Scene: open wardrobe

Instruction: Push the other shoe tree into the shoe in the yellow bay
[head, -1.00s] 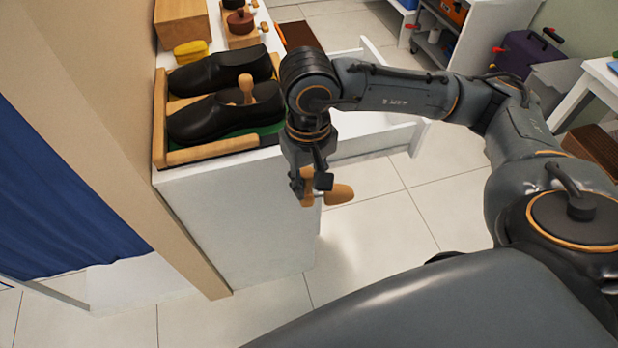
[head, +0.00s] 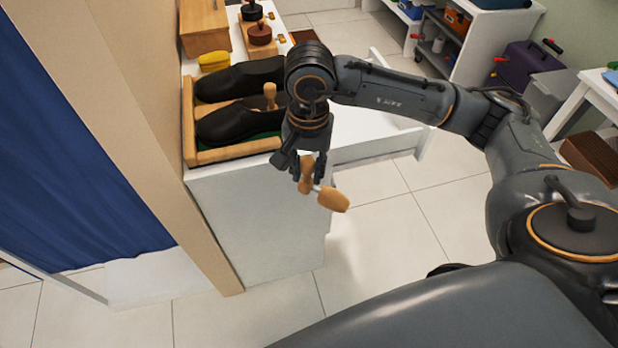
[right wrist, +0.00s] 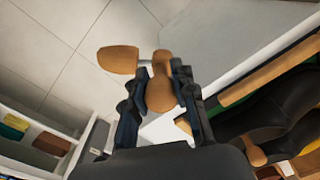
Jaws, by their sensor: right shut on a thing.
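My right gripper (head: 304,172) is shut on a wooden shoe tree (head: 333,199), holding it in the air in front of the white cabinet. The shoe tree shows in the right wrist view (right wrist: 118,60) with its thick part between the fingers and its other end out left. Two dark shoes lie in a wooden-edged tray on the cabinet top. The near shoe (head: 232,125) has a knobbed shoe tree (head: 270,92) in it and green lining beside it. The far shoe (head: 235,80) shows no shoe tree; my arm hides its right end. No yellow lining shows. My left gripper is not in view.
The tray's wooden rim (head: 235,151) runs along the cabinet's near edge. A yellow brush-like item (head: 213,62) and a wooden box (head: 204,25) lie behind the shoes. A beige wall panel (head: 150,120) stands close left. Open floor (head: 385,250) lies right of the cabinet.

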